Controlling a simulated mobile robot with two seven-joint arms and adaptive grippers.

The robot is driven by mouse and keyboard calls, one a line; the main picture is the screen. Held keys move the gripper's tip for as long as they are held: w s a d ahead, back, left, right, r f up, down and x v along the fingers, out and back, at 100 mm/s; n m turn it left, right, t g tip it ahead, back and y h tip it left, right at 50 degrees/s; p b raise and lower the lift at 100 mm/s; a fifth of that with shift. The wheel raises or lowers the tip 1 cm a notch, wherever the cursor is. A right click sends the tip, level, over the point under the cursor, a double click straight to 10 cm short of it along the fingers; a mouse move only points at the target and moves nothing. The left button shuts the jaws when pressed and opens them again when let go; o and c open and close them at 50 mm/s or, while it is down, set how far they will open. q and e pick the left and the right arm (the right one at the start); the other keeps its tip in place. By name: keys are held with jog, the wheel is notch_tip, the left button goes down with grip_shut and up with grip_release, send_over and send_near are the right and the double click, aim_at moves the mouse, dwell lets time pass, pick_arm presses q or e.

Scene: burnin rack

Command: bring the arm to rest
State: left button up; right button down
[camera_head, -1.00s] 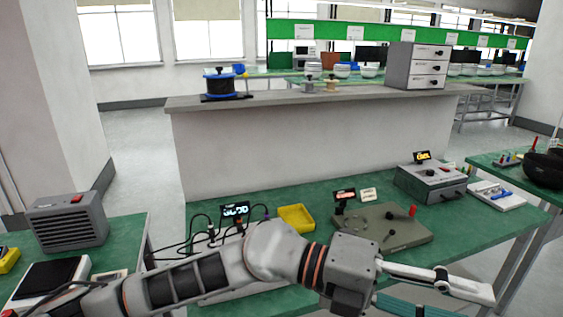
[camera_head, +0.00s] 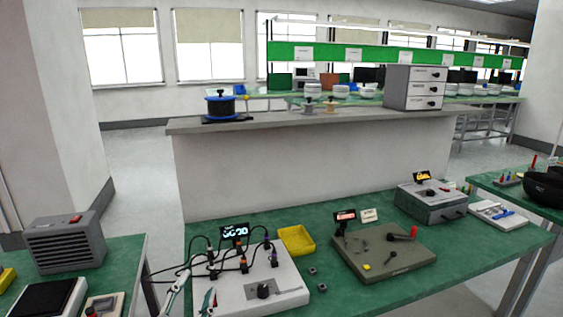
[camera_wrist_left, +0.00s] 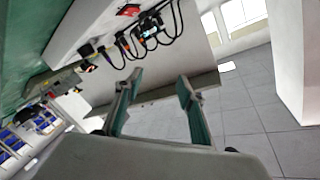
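My left gripper (camera_head: 199,281) shows at the bottom of the head view, with only its fingertips in the frame. They stand apart in front of the left edge of a white test unit (camera_head: 262,290). In the left wrist view the same gripper (camera_wrist_left: 160,77) has its two fingers spread, with nothing held between them. The rest of my left arm is out of the head view. My right gripper is in neither view.
The green bench carries a yellow tray (camera_head: 296,240), a grey-green fixture plate (camera_head: 400,262) and a grey instrument box (camera_head: 431,203). Cables run from the white unit. A grey heater-like box (camera_head: 65,244) stands on the left table. Floor shows between the tables.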

pick_arm(q)
jog(key=s+a+f+n+g+y, duration=0.1)
jog(key=s+a+f+g+y, duration=0.4)
jog(key=s+a+f+g, duration=1)
jog(key=s+d+f+n+t+h, duration=0.1)
jog(key=s+d+f+t+h, duration=0.1)
jog(key=d+f, duration=0.4)
jog(key=s+d+f+n+t+h, duration=0.1)
jog(key=s+d+f+t+h, duration=0.2)
jog(key=f, duration=0.9)
jog(key=d+t+h, duration=0.2)
jog(key=d+t, duration=0.1)
jog(key=d, duration=0.1)
jog(key=shift+f+n+t, duration=0.25)
jog(key=shift+n+t, duration=0.05)
jog(key=shift+n, duration=0.1)
dwell(0.6)
